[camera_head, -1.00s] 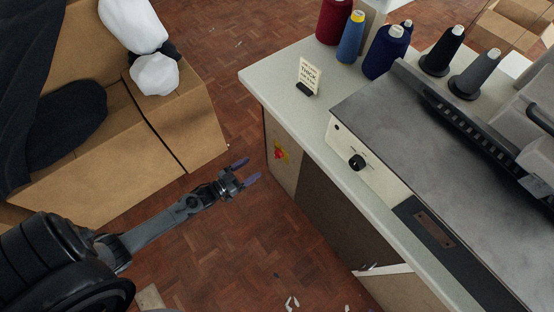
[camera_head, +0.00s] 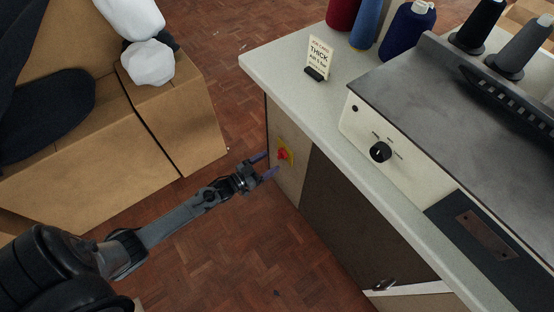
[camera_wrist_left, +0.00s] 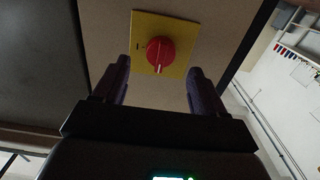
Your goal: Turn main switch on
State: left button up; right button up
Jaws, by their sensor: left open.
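The main switch is a red rotary knob (camera_head: 283,155) on a yellow plate (camera_head: 290,147), set in the side panel of the station below the worktop. In the left wrist view the red knob (camera_wrist_left: 160,54) sits on its yellow plate (camera_wrist_left: 185,30), ahead of and between the fingers, with a white mark at its lower edge. My left gripper (camera_head: 264,164) is open and empty, its purple fingertips just short of the switch. It also shows in the left wrist view (camera_wrist_left: 158,80). No contact with the knob is visible. My right gripper is out of view.
The worktop (camera_head: 285,75) overhangs the switch panel. On it stand a small "THICK" sign (camera_head: 319,58), thread cones (camera_head: 405,28) and a machine with a black dial (camera_head: 380,152). Cardboard boxes (camera_head: 95,160) stand at left; brick-patterned floor lies between.

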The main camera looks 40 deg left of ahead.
aim_at(278, 156)
pick_arm(q)
jog(key=shift+b+x, duration=0.85)
jog(key=shift+x, duration=1.55)
jog(key=shift+a, duration=0.1)
jog(key=c, duration=1.1)
jog(key=shift+o, duration=0.2)
